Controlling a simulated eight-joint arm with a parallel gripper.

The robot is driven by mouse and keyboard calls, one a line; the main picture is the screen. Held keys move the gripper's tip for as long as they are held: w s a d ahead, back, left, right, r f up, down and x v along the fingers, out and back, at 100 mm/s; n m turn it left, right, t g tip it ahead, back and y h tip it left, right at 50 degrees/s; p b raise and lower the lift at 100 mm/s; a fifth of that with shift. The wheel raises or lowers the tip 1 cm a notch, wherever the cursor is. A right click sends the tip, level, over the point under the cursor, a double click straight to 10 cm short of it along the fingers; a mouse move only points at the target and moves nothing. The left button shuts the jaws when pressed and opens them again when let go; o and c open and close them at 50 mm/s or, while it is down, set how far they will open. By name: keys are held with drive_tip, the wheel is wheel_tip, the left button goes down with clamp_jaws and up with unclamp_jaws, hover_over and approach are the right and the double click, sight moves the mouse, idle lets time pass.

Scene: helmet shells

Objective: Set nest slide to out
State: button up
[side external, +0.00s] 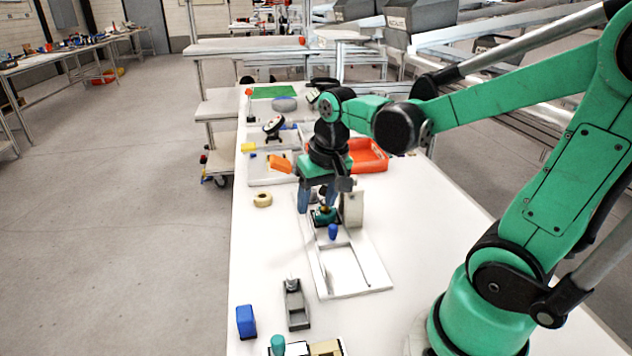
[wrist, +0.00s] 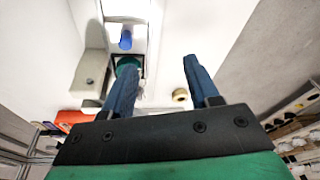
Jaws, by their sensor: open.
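The nest slide seems to be the assembly on a white frame (side external: 378,272) on the bench, with a blue knob (side external: 332,231) on its near side. The knob also shows in the wrist view (wrist: 125,38). A teal-green piece (wrist: 127,64) sits in a dark holder just behind the knob, partly covered by my finger. A beige upright block (side external: 353,209) stands beside it. My gripper (side external: 318,203) points down above the holder, open, with nothing seen between its blue fingers. In the wrist view the left finger overlaps the green piece; contact cannot be told.
A cream ring (side external: 262,200) lies left of the frame. An orange tray (side external: 368,156) stands behind my gripper. A grey holder (side external: 296,304) and a blue block (side external: 246,321) are near the front. The bench left of the frame is mostly clear.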

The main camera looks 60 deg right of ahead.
sight(333, 225)
drive_tip(key=d+f+m+g, duration=0.1)
drive_tip(key=d, duration=0.1)
drive_tip(key=d+f+m+g, duration=0.1)
drive_tip(key=d+f+m, duration=0.1)
drive_tip(key=shift+s+d+f+g+y, duration=0.15)
drive_tip(key=shift+s+d+g+y, duration=0.05)
drive_tip(key=shift+g+y, duration=0.1)
drive_tip(key=shift+f, duration=2.8)
clamp_jaws()
drive_tip(key=shift+s, duration=0.1)
